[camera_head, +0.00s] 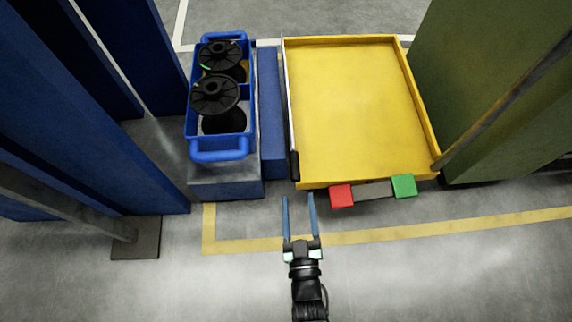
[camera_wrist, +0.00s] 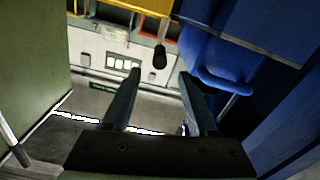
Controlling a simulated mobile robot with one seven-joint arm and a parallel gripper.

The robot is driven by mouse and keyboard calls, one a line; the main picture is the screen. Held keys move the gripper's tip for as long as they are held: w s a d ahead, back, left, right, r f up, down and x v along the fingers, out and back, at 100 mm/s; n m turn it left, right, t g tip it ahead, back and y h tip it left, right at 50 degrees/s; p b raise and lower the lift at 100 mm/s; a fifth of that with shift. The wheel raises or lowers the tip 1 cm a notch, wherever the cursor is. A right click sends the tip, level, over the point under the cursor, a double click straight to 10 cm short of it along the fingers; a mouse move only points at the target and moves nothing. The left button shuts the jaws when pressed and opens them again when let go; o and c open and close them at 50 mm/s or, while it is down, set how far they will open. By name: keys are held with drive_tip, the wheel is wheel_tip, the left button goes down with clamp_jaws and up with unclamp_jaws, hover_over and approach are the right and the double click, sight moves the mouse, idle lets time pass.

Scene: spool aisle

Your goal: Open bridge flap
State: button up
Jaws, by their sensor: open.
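A thin pale bar along the left edge of the yellow tray (camera_head: 350,110) looks like the bridge flap (camera_head: 287,95), standing up edge-on. A black grip (camera_head: 295,166) is at its near end. A black grip also hangs between the fingertips in the wrist view (camera_wrist: 160,57), beyond them. My gripper (camera_head: 298,199) is open and empty, just in front of the grip in the head view, its fingers pointing at the tray. The fingers also show in the wrist view (camera_wrist: 160,75). I see no contact with the grip. The flap's hinge cannot be made out.
A blue crate (camera_head: 220,156) with two black spools (camera_head: 215,95) stands left on a grey-blue stand (camera_head: 225,186). A blue block (camera_head: 270,110) lies between it and the tray. Red (camera_head: 341,196) and green (camera_head: 404,186) blocks sit at the tray's front. Front floor is clear.

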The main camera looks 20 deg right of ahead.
sight(293, 153)
drive_tip(key=b+x, duration=0.6)
drive_tip(key=x, duration=0.6)
drive_tip(key=shift+w+f, duration=0.1)
drive_tip(key=shift+f, duration=0.05)
drive_tip(key=shift+w+d+b, duration=0.15)
drive_tip(key=shift+w+b, duration=0.2)
clamp_jaws()
idle(0.7)
